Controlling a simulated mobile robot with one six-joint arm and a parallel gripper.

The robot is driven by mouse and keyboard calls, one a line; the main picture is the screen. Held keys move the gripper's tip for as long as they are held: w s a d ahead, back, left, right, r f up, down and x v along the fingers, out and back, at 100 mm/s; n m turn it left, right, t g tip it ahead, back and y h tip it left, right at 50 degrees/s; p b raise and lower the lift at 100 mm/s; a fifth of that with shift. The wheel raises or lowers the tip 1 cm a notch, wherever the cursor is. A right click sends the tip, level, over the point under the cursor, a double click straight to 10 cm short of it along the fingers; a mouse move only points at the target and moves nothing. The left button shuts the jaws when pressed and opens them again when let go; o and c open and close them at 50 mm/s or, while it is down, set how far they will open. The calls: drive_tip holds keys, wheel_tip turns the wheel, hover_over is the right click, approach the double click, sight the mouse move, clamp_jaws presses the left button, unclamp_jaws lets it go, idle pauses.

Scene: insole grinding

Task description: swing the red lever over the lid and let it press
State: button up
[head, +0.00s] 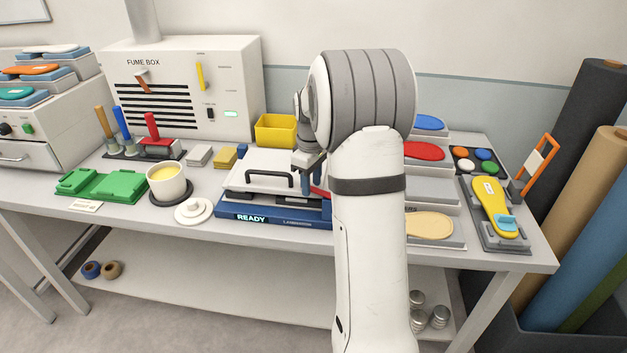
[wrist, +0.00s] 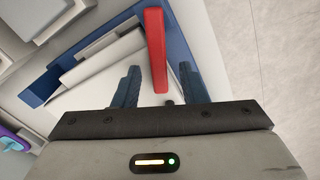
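The laminating press has a blue base (head: 275,212) with a lit READY label. Its pale lid (head: 240,171) lies over the base, with a black handle on top. The red lever (head: 319,192) is at the press's right side, mostly hidden behind my arm. In the wrist view the red lever (wrist: 156,48) stands between my two dark blue fingers. My gripper (head: 312,182) is low at the right of the lid. In the wrist view my gripper (wrist: 159,67) is open, with a visible gap on each side of the lever.
A white pot (head: 167,188) and its small round lid (head: 193,212) stand left of the press. A yellow bin (head: 276,131) is behind it. Trays with insoles, such as the red one (head: 424,151), lie to the right. The fume box (head: 185,85) stands at the back.

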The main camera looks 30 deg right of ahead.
clamp_jaws()
idle(0.3)
